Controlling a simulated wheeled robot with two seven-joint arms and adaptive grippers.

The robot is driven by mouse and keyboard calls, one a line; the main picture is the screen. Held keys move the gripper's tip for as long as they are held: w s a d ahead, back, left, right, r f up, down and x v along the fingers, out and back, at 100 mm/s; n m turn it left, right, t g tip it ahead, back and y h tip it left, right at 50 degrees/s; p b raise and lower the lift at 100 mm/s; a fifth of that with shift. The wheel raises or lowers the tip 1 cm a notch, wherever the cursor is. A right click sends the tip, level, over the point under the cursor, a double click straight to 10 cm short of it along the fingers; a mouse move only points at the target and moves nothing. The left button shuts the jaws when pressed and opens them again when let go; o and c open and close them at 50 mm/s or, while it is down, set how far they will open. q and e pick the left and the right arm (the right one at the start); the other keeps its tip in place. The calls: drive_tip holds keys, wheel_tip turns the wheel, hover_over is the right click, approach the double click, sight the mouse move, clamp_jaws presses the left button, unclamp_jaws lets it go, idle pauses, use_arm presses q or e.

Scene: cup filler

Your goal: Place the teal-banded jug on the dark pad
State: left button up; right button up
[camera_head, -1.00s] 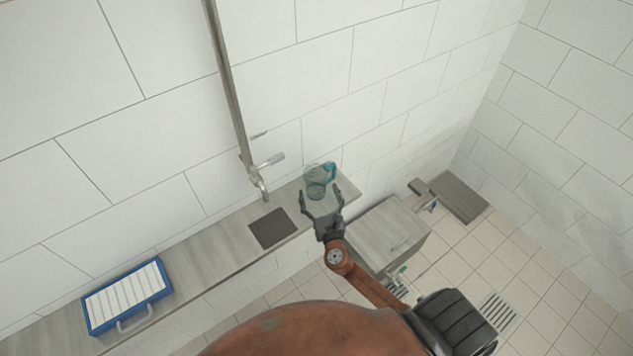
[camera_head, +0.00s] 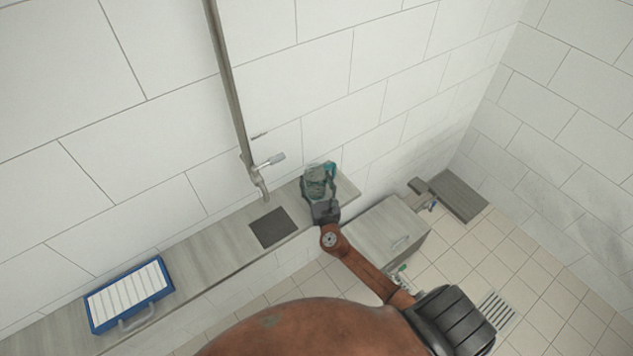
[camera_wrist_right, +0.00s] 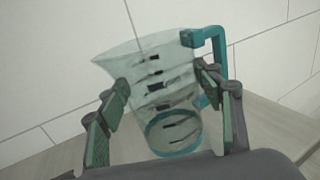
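The teal-banded jug (camera_head: 318,181) is clear, with dark marks, a teal base band and a teal handle. It stands upright at the right part of the grey shelf (camera_head: 210,252), close to the wall. My right gripper (camera_head: 319,190) is around it, one finger on each side. In the right wrist view the pads of the gripper (camera_wrist_right: 165,95) lie against the sides of the jug (camera_wrist_right: 165,75), with the handle at the upper right. The dark pad (camera_head: 273,228) lies bare on the shelf, left of the jug. My left gripper is out of view.
A tap (camera_head: 262,177) on a wall pipe (camera_head: 228,85) hangs just above and behind the dark pad. A blue-framed rack (camera_head: 128,294) with white slats sits at the left of the shelf. A grey cabinet (camera_head: 383,235) stands right of my arm. The shelf between rack and pad is clear.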

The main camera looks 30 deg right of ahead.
drive_tip(key=c, duration=0.8)
drive_tip(key=shift+r, duration=0.1)
